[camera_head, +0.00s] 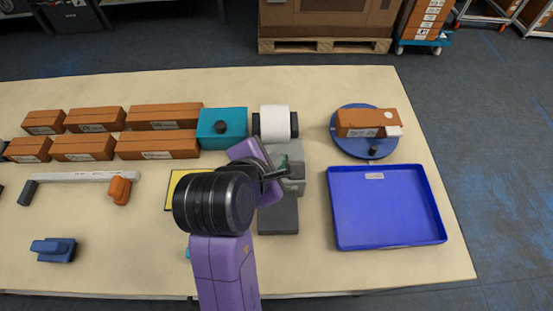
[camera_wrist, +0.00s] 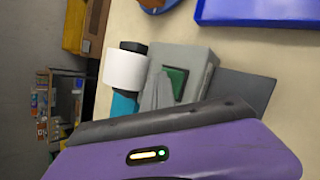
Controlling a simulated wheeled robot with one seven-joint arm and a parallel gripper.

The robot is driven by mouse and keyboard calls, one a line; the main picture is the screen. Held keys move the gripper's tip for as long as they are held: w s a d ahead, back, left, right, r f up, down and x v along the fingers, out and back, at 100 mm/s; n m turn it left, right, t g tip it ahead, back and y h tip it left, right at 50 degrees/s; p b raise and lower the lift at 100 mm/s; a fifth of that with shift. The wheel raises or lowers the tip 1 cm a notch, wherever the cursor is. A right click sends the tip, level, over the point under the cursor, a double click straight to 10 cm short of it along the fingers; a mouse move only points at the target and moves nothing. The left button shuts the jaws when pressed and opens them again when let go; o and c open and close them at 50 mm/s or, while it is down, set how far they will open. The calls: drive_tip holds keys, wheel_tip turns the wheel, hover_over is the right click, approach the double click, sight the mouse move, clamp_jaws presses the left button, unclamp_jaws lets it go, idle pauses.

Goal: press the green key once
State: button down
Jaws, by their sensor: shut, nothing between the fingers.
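The green key (camera_wrist: 175,82) is a dark green square on the sloped face of a grey device, which shows in the wrist view (camera_wrist: 196,62) and in the head view (camera_head: 295,153). In the head view my purple and black arm reaches over the table, and my gripper (camera_head: 284,172) is at the device's front with its fingers shut and empty. The arm and gripper hide most of the key there. In the wrist view a grey finger shape lies just beside the key; whether it touches cannot be told.
A white roll (camera_head: 275,122) stands behind the device and a teal box (camera_head: 222,128) to its left. A blue tray (camera_head: 340,233) and a blue turntable (camera_head: 349,150) bearing a brown box (camera_head: 362,122) are to the right. Several brown boxes stand in rows at the left.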

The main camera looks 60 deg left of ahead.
drive_tip(key=shift+f, duration=0.35)
drive_tip(key=shift+r, duration=0.15)
idle(0.4)
drive_tip(key=shift+r+p, duration=0.95)
drive_tip(key=shift+p, duration=0.5)
wheel_tip(320, 180, up, 5)
drive_tip(key=p, duration=0.6)
